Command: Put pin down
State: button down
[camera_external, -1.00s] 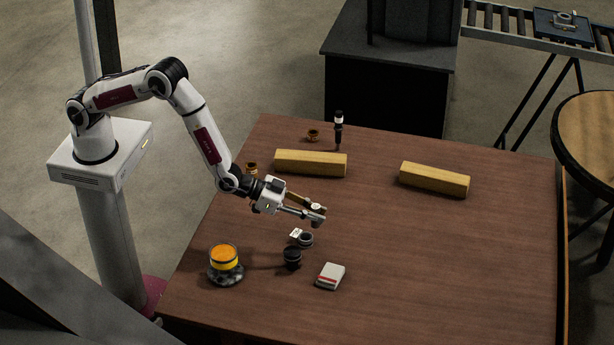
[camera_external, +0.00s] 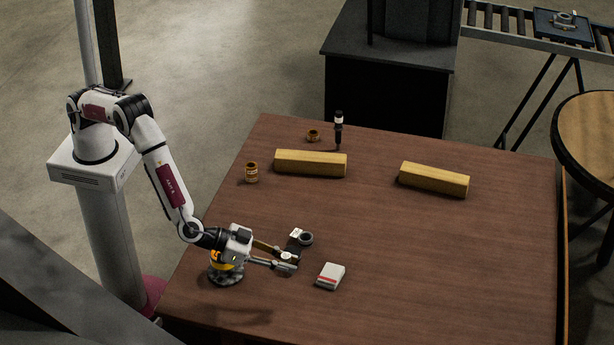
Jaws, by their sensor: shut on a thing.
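My gripper (camera_external: 288,260) is low over the front left part of the table, with its fingers pointing right. It is shut on a small pale metallic piece, the pin (camera_external: 287,256), between its fingertips. The pin is small and partly covered by the fingers; I cannot tell whether it touches the table. A grey ring-shaped part (camera_external: 306,239) and a small white tag (camera_external: 296,233) lie just beyond the fingertips. The small black round part seen earlier near here is hidden by the gripper.
A white box with a red stripe (camera_external: 330,276) lies right of the gripper. An orange-yellow item on a dark round base (camera_external: 226,277) is partly behind the gripper. Two wooden blocks (camera_external: 310,163) (camera_external: 434,179), a small jar (camera_external: 252,173) and an upright black-and-white tool (camera_external: 338,130) stand farther back. The table's right side is clear.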

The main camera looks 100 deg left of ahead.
jog(key=s+d+n+y, duration=0.1)
jog(key=s+f+n+y, duration=0.1)
jog(key=shift+s+d+g+y, duration=0.15)
jog(key=shift+d+g+y, duration=0.25)
dwell(0.3)
jog(key=shift+f, duration=0.15)
jog(key=shift+f, duration=3)
jog(key=shift+f, duration=0.15)
jog(key=shift+f, duration=1.75)
jog(key=shift+f, duration=0.1)
